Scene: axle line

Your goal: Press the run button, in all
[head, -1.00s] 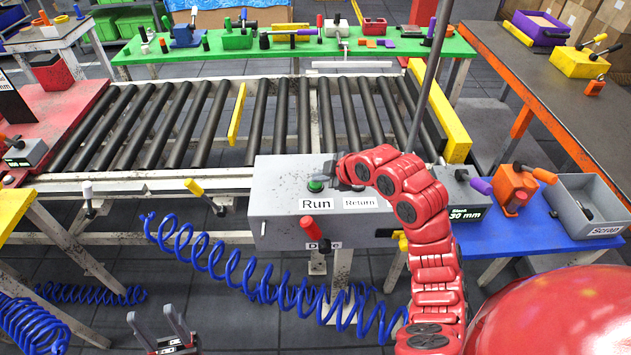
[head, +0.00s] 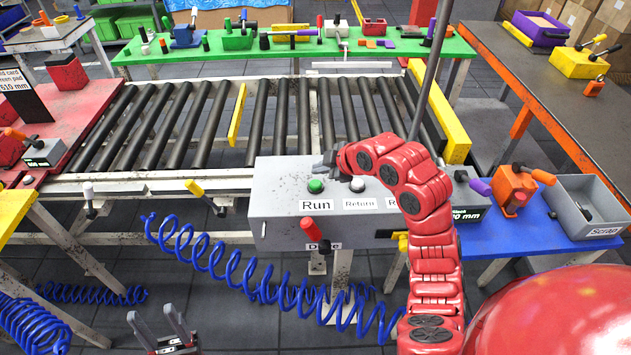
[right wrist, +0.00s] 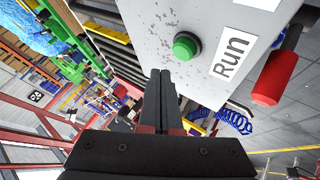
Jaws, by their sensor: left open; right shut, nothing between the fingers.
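The green Run button (head: 316,186) sits on top of a grey control box (head: 280,190), above a white "Run" label (head: 314,205). My right gripper (head: 326,166) is shut and empty, just behind and above the button in the head view. In the right wrist view the green Run button (right wrist: 186,46) shows clear beyond the closed fingers (right wrist: 162,82), with a visible gap. My left gripper (head: 160,322) is open and empty, low at the bottom left, away from the box.
A white button (head: 358,185) stands right of Run, above a "Return" label (head: 358,204). A red-gripped lever (head: 314,228) is on the box front. A roller conveyor (head: 200,120) lies behind. A blue coiled hose (head: 270,290) hangs in front.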

